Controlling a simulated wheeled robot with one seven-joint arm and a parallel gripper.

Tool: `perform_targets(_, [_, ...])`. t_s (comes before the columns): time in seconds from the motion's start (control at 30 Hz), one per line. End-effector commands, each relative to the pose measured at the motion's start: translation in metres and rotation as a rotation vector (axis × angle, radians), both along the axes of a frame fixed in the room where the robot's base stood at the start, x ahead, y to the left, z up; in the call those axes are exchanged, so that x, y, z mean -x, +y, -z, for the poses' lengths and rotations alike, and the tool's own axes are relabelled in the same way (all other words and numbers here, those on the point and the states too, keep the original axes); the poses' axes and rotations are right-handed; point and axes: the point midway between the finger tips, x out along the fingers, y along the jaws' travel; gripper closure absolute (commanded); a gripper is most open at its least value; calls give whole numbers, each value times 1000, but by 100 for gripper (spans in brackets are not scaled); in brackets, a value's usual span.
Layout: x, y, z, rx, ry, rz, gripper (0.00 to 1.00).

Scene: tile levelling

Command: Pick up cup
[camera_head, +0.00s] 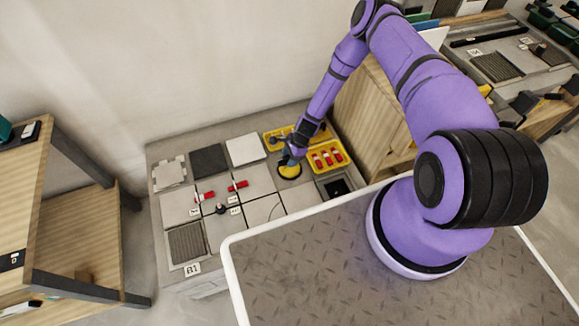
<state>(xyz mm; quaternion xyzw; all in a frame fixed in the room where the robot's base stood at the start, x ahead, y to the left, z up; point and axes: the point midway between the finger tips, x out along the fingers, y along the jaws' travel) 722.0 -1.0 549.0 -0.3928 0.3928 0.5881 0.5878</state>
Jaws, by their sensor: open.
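The cup appears to be the round yellow and black piece (289,171), on the tiled workbench near its back right part. It is small in this view and its handle is not clear. My gripper (289,161) is at the end of the purple arm, pointing down right above the cup. It is open. The gripper hides part of the cup's top, and I cannot tell whether the fingers touch it or stand around it.
A yellow tray (342,168) with red-and-white items is close on the right of the gripper. Grey tiles (258,178) and red clamps (238,186) lie to the left. A wooden cabinet (370,115) stands behind right, a wooden shelf (70,225) at left.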

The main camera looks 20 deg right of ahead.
Motion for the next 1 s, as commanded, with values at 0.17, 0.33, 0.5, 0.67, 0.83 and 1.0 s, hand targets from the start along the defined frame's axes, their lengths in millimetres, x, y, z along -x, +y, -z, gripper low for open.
perform_targets(0.17, [0, 7, 17, 0, 0, 1, 47])
perform_targets(0.33, [0, 8, 20, 0, -1, 1, 47])
perform_targets(0.5, [0, 8, 20, 0, 0, 1, 61])
perform_targets(0.67, [0, 8, 20, 0, 0, 1, 97])
perform_targets(0.83, [0, 8, 19, 0, -1, 0, 100])
perform_targets(1.0, [-1, 8, 17, 0, -1, 0, 100])
